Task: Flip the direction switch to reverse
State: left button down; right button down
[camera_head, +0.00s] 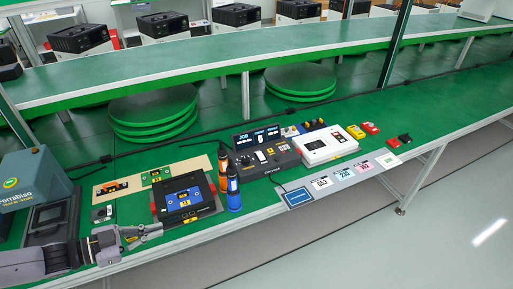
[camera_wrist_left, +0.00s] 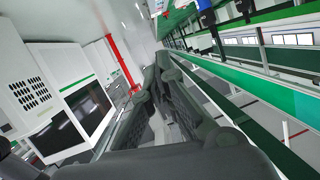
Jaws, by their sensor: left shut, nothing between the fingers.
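A black control box (camera_head: 267,160) with small buttons, a knob and a lit display panel (camera_head: 257,136) behind it stands on the green bench. Its small controls are too small to read, so I cannot tell which is the direction switch or how it is set. My left gripper (camera_head: 158,229) is at the front left of the bench, well left of the control box and apart from it. It is shut and empty; its dark fingers also show in the left wrist view (camera_wrist_left: 163,62). My right gripper is not in view.
A black device with a blue screen (camera_head: 184,198) lies between my left gripper and the control box. A white box (camera_head: 328,146) is right of the control box. A blue-grey box (camera_head: 35,180) stands at the left.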

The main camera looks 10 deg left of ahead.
aim_at(260, 154)
jog(key=i, duration=1.45)
